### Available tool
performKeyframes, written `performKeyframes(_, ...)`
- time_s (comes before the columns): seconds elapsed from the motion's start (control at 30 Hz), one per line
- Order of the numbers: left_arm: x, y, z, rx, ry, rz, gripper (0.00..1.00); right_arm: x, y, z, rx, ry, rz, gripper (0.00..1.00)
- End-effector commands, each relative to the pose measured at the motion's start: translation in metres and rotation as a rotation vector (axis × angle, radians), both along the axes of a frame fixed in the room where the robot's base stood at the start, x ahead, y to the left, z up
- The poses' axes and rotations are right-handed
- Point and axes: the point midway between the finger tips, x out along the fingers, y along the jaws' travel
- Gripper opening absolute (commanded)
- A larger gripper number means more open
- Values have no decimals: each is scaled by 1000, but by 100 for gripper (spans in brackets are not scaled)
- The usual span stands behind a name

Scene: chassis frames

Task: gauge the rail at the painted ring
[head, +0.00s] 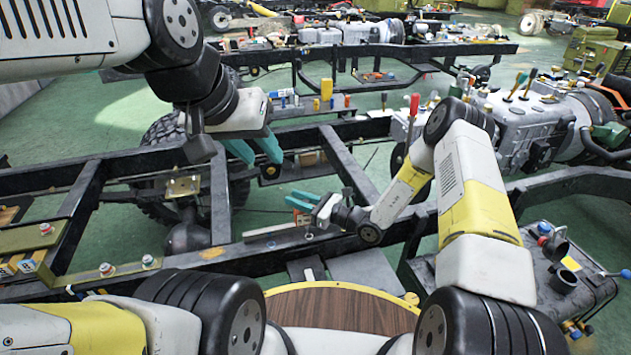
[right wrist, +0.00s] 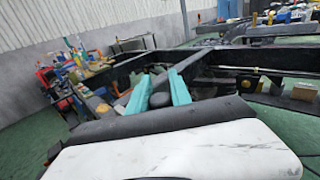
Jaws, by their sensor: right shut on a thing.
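The near black chassis rail (head: 170,268) runs across the head view. An orange-yellow painted mark (head: 212,253) shows on it; I cannot tell whether it goes all the way around. My left gripper (head: 255,150) hangs above and behind this rail, its teal fingers apart and nothing seen between them. My right gripper (head: 303,199) is low over the rail, right of the mark, with its fingers pointing left. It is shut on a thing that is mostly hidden. A small orange piece (head: 301,217) shows just below its fingers. The right wrist view shows both teal fingers (right wrist: 160,92).
A pale bar (head: 272,231) lies along the rail near the right gripper. Olive plates with bolts (head: 108,269) sit on the frame at left. A round wooden top (head: 340,308) is in front. A grey engine (head: 530,125) stands at right. Crossmembers leave open gaps.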

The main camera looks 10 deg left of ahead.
Motion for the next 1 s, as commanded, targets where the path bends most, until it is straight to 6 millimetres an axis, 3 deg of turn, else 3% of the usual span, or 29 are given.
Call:
performKeyframes(0.23, 0, 0, 0, 0, 0, 0, 36, 0, -1, -1, -4, 2, -1, 0)
performKeyframes(0.27, 0, 0, 0, 0, 0, 0, 36, 0, -1, -1, -4, 2, -1, 27)
performKeyframes(0.37, 0, 0, 0, 0, 0, 0, 36, 0, -1, -1, -4, 2, -1, 44)
performKeyframes(0.73, 0, 0, 0, 0, 0, 0, 36, -1, -6, -1, -2, 1, -2, 44)
performKeyframes(1.0, 0, 0, 0, 0, 0, 0, 36, -17, -47, -1, -3, 3, -5, 44)
